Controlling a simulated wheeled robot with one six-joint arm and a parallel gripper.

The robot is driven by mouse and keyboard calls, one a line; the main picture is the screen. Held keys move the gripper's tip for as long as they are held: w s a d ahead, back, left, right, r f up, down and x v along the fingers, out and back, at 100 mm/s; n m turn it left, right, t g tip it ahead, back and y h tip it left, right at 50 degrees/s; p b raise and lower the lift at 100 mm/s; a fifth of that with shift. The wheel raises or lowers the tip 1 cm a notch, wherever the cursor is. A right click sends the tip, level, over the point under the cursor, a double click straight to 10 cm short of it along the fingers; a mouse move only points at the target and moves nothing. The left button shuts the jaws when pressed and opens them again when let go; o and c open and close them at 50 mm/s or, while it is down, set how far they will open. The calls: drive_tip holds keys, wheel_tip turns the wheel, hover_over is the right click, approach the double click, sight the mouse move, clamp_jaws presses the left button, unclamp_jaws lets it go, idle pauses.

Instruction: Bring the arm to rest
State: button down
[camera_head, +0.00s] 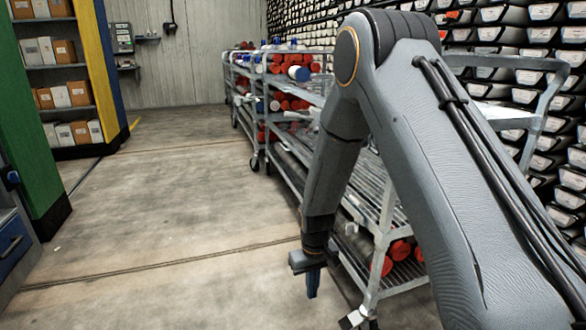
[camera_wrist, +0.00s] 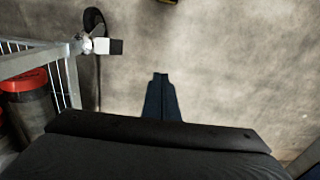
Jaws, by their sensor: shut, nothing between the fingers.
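My arm reaches up and over in the head view, and its forearm hangs down beside the front wire cart. My gripper (camera_head: 312,288) points down above the concrete floor, to the left of the cart's lower shelves. In the wrist view the two dark fingers of my gripper (camera_wrist: 161,78) lie together with nothing between them. Bare floor shows beyond the fingertips.
The metal cart (camera_head: 384,215) stands close on the right, with red-capped liners (camera_head: 398,250) low down. Its caster (camera_wrist: 95,20) shows in the wrist view. Racks of core boxes (camera_head: 525,70) line the right wall. The floor (camera_head: 170,210) to the left is clear.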

drive_tip(key=s+a+r+n, duration=0.1)
drive_tip(key=s+a+r, duration=0.3)
drive_tip(key=s+r, duration=0.3)
drive_tip(key=s+a+r, duration=0.4)
drive_tip(key=s+r, duration=0.1)
drive_tip(key=r, duration=0.4)
drive_tip(key=s+r+n+y, duration=0.1)
drive_tip(key=s+r, duration=0.3)
drive_tip(key=s, duration=0.6)
drive_tip(key=s+r, duration=0.5)
drive_tip(key=s, duration=0.4)
drive_tip(key=d+r+m+p, duration=0.3)
drive_tip(key=d+r+p, duration=0.7)
drive_tip(key=r+p, duration=0.3)
drive_tip(key=d+r+m+h+p, duration=0.1)
drive_tip(key=d+r+m+p, duration=0.2)
drive_tip(key=d+r+p, duration=0.8)
wheel_tip(320, 180, up, 2)
drive_tip(key=p, duration=0.7)
